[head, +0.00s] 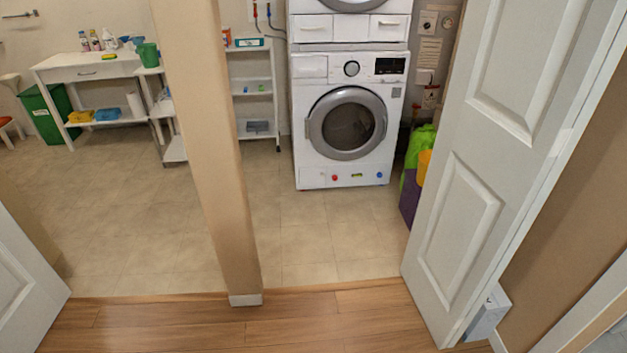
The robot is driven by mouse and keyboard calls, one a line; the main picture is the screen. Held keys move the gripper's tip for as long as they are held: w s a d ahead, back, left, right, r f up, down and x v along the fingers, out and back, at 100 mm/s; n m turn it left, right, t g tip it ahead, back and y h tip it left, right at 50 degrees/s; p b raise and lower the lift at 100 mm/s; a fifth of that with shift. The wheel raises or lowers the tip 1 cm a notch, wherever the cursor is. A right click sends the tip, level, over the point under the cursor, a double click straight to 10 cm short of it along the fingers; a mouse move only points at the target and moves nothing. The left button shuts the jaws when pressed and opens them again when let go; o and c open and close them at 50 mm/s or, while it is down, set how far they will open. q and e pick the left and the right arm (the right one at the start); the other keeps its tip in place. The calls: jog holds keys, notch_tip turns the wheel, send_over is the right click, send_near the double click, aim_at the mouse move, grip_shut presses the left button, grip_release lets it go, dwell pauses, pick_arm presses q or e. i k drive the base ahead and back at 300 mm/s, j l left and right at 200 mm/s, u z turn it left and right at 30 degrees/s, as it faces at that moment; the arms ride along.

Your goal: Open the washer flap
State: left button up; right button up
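The white washer (342,165) stands in the laundry room beyond the doorway, at the upper middle of the head view. Its round flap (346,124), with a grey ring and dark glass, is shut. A second white machine (343,29) sits on top of the washer, cut off by the upper edge. Neither of my grippers shows in the head view.
An open white panelled door (495,150) stands at the right. A beige post (212,140) rises at the centre left, with another white door (22,290) at the lower left. Clear tiles (325,235) lie before the washer. Purple and green items (412,185) stand right of it.

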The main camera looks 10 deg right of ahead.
aim_at(311, 176)
jog(key=i+j+u, duration=0.95)
jog(key=i, duration=0.45)
jog(key=i+j+u, duration=0.15)
jog(key=i+u, duration=0.15)
jog(key=i, duration=0.4)
jog(key=i+z, duration=0.3)
jog(key=i, duration=0.2)
jog(key=i+z, duration=0.3)
jog(key=i, duration=0.25)
jog(key=i+j+z, duration=0.3)
jog(key=i, duration=0.2)
jog(key=i+l+z, duration=0.15)
jog(key=i+z, duration=0.75)
jog(key=i+j+z, duration=0.1)
jog(key=i+z, duration=0.35)
jog(key=k, duration=0.05)
